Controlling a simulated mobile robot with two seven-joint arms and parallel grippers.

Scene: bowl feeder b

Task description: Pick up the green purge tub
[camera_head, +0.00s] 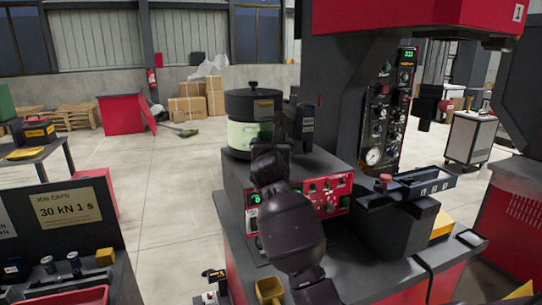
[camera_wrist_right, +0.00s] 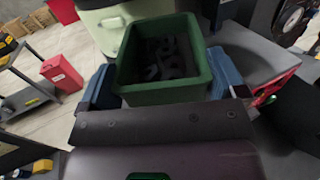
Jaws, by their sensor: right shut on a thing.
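The green purge tub (camera_wrist_right: 165,97) is an open rectangular box with several dark pieces inside. In the right wrist view it sits between the blue finger pads of my right gripper (camera_wrist_right: 160,88), which is shut on it. In the head view my right gripper (camera_head: 270,148) is in front of the bowl feeder, above the control box, and the tub is mostly hidden or too dark to make out. I cannot tell whether the tub touches anything beneath it. My left gripper is in neither view.
The bowl feeder (camera_head: 242,134), black with a pale green band, stands close behind my right gripper. A control box (camera_head: 325,194) with a red panel is below it. A press column (camera_head: 335,95) and a dark fixture (camera_head: 398,220) stand to the right. Open floor lies to the left.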

